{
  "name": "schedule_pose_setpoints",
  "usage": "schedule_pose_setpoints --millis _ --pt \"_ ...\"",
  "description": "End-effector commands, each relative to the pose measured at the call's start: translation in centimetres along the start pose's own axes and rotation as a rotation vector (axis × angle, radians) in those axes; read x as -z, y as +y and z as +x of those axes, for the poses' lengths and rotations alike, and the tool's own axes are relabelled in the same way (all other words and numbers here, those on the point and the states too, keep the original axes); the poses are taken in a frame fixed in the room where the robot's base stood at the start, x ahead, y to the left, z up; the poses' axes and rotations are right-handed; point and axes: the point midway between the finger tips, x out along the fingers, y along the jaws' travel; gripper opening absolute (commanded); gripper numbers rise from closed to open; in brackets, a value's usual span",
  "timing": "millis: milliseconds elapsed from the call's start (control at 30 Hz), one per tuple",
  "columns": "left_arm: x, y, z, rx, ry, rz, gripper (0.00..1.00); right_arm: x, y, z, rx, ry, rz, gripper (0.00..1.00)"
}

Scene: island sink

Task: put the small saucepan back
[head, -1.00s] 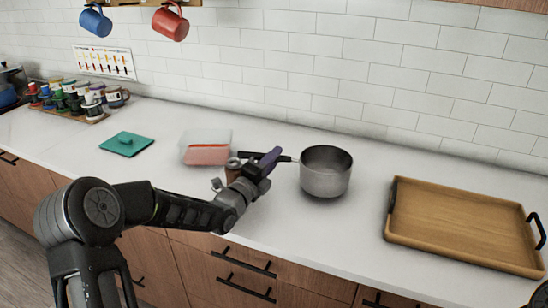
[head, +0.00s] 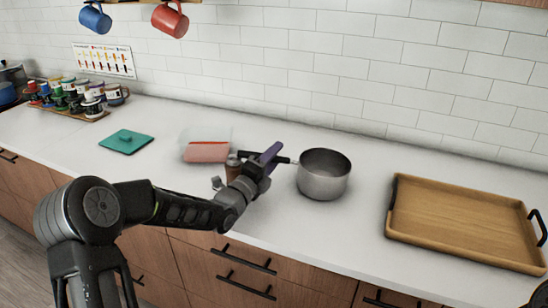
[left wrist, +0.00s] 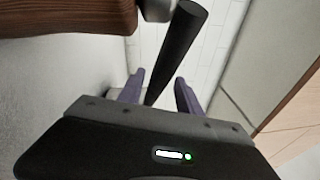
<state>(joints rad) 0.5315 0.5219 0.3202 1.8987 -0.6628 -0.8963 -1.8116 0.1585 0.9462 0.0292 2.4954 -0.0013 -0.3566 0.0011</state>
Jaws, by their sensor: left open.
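The small saucepan (head: 323,175) is grey metal and stands upright on the white counter. Its dark handle (head: 282,159) points left. My left gripper (head: 271,154), with purple fingers, is at the handle. In the left wrist view the black handle (left wrist: 176,50) runs between the two open fingers (left wrist: 158,90), with gaps at their tips. Whether a finger touches it lower down is hidden.
A clear box with a pinkish-red base (head: 206,150) and a brown jar (head: 233,168) stand close to my left gripper. A wooden tray (head: 462,250) lies at the right. A green board (head: 124,141) and a rack of jars (head: 70,103) are left. Mugs (head: 171,20) hang above.

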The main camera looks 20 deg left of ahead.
Motion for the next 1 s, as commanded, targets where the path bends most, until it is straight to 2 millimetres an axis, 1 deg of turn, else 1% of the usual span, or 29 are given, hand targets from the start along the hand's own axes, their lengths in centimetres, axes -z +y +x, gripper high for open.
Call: schedule_pose_setpoints --millis 167,267,367,400,567,800,900,1000 --pt "0.0 0.0 0.0 0.000 0.000 0.000 0.42 0.0 0.0 -0.1 0.000 0.000 0.000 0.20" --pt "-0.1 -0.2 0.0 -0.001 0.000 0.000 0.42 0.0 -0.2 -0.4 0.000 0.000 0.000 0.20" --pt "-0.2 -0.7 0.1 -0.001 -0.001 -0.001 0.42 0.0 -0.5 -1.2 0.000 0.000 0.000 0.20" --pt "-0.2 -0.5 -0.3 -0.002 -0.001 0.001 0.42 0.0 -0.4 -0.9 0.000 0.000 0.000 0.20" --pt "-0.1 -0.2 -3.3 -0.001 -0.001 0.003 0.42 0.0 0.1 0.2 0.000 0.000 0.000 0.20" --pt "-0.1 -0.2 -8.6 0.000 -0.002 0.003 0.42 0.0 0.5 1.3 0.000 0.001 0.000 0.20" --pt "-0.2 -0.3 -10.3 -0.001 -0.002 0.003 0.42 0.0 0.6 1.6 0.000 0.001 0.000 0.20" --pt "-0.1 -0.4 -11.4 0.000 -0.002 0.002 0.42 0.0 0.7 1.8 0.000 0.001 0.000 0.20"
